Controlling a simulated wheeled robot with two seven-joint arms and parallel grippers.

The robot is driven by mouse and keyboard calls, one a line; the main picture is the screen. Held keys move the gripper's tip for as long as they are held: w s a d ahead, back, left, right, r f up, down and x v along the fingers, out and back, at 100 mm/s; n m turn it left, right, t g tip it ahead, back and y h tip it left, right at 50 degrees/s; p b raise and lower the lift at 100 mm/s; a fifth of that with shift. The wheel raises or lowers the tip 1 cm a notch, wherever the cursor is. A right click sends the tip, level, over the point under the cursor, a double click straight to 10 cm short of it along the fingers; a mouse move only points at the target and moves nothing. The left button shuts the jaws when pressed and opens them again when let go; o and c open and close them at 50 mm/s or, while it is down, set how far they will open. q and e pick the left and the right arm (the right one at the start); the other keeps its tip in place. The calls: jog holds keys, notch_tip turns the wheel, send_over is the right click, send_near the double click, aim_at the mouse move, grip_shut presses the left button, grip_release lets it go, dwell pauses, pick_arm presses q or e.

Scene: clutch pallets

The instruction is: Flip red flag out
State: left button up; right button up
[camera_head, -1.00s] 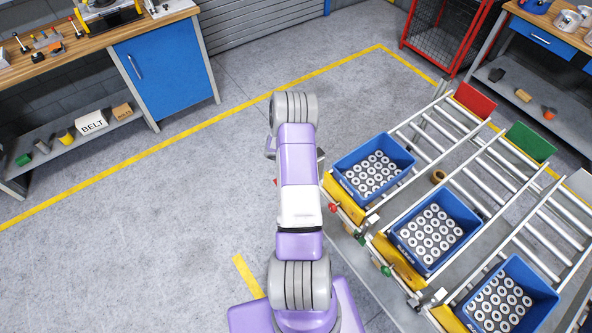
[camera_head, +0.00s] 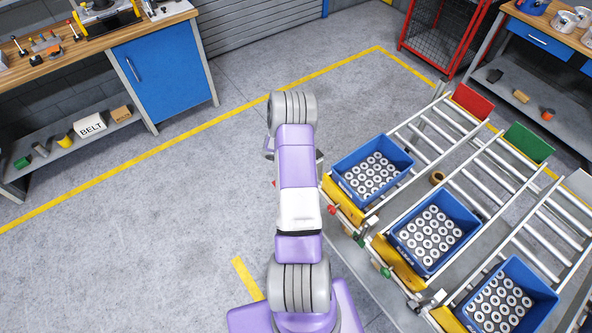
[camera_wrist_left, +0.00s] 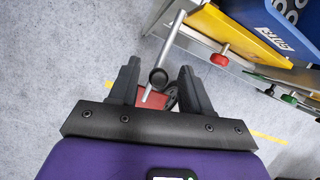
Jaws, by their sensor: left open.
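The red flag (camera_wrist_left: 152,97) shows in the left wrist view as a small red piece low between my left gripper's fingers. In the head view a red bit (camera_head: 275,183) shows just left of my arm, which hides most of the gripper and flag. My right gripper is not in view.
A red knob (camera_wrist_left: 220,59) sits on the rack edge near the right finger. Blue crates of ring-shaped parts, such as the nearest lane's crate (camera_head: 405,176), stand on roller lanes. A red plate (camera_head: 473,102) and a green plate (camera_head: 530,142) stand at the lane ends. Floor left is clear.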

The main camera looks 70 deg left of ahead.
pick_arm(q)
jog(key=v, duration=0.6)
jog(key=shift+r, duration=0.2)
